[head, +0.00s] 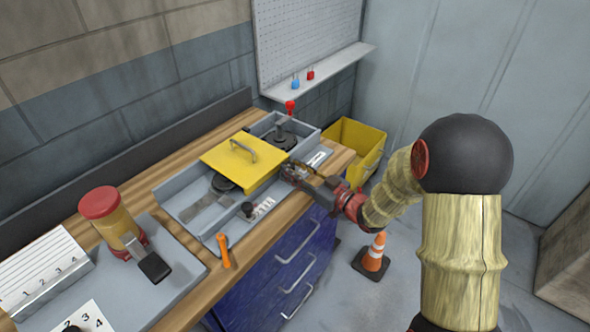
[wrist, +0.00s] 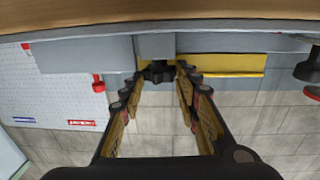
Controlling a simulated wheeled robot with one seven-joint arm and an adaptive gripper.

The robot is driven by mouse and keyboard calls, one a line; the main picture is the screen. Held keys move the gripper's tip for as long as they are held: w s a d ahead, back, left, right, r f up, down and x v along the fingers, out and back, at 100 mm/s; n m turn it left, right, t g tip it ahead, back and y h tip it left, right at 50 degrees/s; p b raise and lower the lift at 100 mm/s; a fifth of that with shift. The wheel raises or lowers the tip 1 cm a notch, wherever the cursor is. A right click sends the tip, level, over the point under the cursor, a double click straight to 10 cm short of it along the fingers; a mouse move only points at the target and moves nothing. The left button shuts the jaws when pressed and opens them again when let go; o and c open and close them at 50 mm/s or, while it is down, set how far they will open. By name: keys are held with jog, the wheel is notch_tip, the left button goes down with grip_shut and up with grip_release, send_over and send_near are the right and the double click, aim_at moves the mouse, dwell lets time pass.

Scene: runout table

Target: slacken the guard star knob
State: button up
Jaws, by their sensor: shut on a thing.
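The guard star knob (wrist: 158,74) is dark and lobed. In the wrist view it sits at the upper middle, on a grey block under the machine's edge. My gripper (wrist: 162,70) has its two fingertips at either side of the knob and is shut on it. In the head view my gripper (head: 291,172) is at the right front side of the grey machine (head: 180,205), beside the yellow guard (head: 228,172), and it hides the knob there. The yellow guard lies flat over the machine's trough and has a grey handle. Part of it shows in the wrist view (wrist: 235,65).
A red-and-yellow container (head: 110,215) and an orange-handled tool (head: 224,252) are at the left. A black knob (head: 248,209) is on the machine's front. A yellow bin (head: 356,142) stands behind, and a traffic cone (head: 374,254) is on the floor.

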jog(key=shift+c, duration=1.2)
jog(key=shift+w+d+n+g+y+p, duration=0.2)
jog(key=shift+n+g+y+p, duration=0.55)
jog(key=shift+g, duration=0.3)
jog(key=shift+w+d+n+g+y+p, duration=0.15)
jog(key=shift+n+g+y+p, duration=0.45)
jog(key=shift+n+g, duration=0.35)
jog(key=shift+w+n+g+y+p, duration=0.15)
jog(key=shift+n+g+y+p, duration=0.4)
jog(key=shift+g, duration=0.5)
jog(key=shift+w+n+g+y+p, duration=0.15)
jog(key=shift+n+g+p, duration=0.25)
jog(key=shift+n+g, duration=0.5)
jog(key=shift+g, duration=0.35)
jog(key=o, duration=1.1)
jog(key=shift+o, duration=0.2)
